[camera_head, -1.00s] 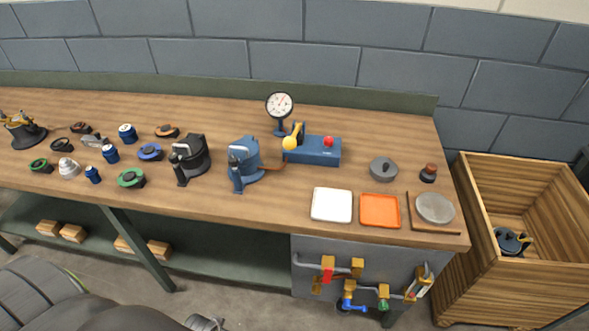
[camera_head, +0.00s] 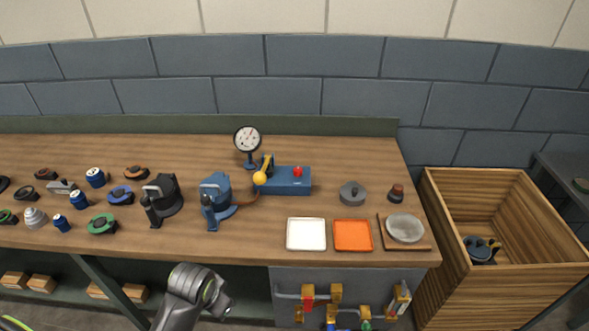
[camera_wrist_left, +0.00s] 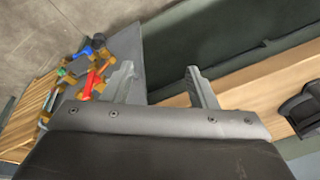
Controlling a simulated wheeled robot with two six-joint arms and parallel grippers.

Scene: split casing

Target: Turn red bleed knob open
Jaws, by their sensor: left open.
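The red knob (camera_head: 298,172) sits on top of the blue pump block (camera_head: 288,184), towards its right end, at the back of the bench. A yellow-tipped lever (camera_head: 262,174) stands at the block's left end, and a round dial gauge (camera_head: 248,140) rises behind it. My left gripper (camera_wrist_left: 158,76) is open and empty in the left wrist view, with the bench edge beyond its fingers. In the head view only my left arm shows, in front of the bench and well away from the knob. My right gripper is not in view.
A white tray (camera_head: 306,247), an orange tray (camera_head: 353,248) and a grey disc (camera_head: 405,228) lie near the front edge. A blue casing (camera_head: 216,199) stands left of the block. Valves on pipes, including a red handle (camera_wrist_left: 90,84), are below the bench. A wooden crate (camera_head: 428,246) stands at right.

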